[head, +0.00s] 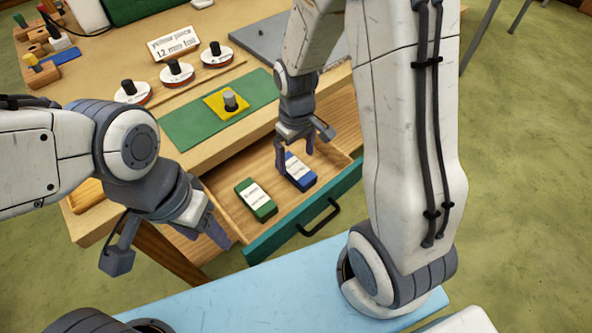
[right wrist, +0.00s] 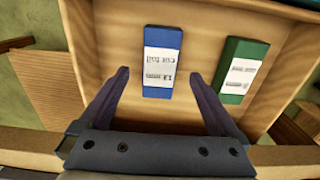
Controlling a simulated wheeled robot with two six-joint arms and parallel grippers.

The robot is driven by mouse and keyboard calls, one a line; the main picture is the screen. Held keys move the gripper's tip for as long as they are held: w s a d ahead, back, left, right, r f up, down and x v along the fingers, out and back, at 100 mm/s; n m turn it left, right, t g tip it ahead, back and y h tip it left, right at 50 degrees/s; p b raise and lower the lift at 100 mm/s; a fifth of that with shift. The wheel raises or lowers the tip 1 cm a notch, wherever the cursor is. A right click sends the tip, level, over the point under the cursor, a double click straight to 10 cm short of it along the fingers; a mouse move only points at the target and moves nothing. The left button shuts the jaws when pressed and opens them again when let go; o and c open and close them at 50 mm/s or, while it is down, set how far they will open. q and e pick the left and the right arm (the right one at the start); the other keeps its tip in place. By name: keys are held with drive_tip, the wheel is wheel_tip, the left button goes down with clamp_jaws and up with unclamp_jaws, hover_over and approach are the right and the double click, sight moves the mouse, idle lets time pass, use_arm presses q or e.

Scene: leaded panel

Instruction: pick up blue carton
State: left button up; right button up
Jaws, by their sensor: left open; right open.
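The blue carton (head: 299,172) with a white label lies in the open drawer, right of the green carton (head: 256,199). In the right wrist view the blue carton (right wrist: 163,62) lies ahead between the open fingers, and the green carton (right wrist: 240,70) lies to its right. My right gripper (head: 294,148) is open and empty, pointing down over the blue carton; it also shows in the right wrist view (right wrist: 160,88). I cannot tell the exact height gap. My left gripper (head: 172,250) is open and empty, left of the drawer and in front of the table.
The drawer (head: 290,226) has a green front with a black handle. Above it the tabletop holds a green mat (head: 185,128) with a yellow glass piece (head: 215,104), several foil spools (head: 177,72), and a label sign (head: 173,43).

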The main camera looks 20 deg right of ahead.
sight(296, 167)
wheel_tip(296, 167, down, 5)
drive_tip(key=shift+w+f, duration=0.1)
drive_tip(key=shift+f, duration=0.05)
drive_tip(key=shift+c, duration=0.3)
drive_tip(key=c, duration=1.4)
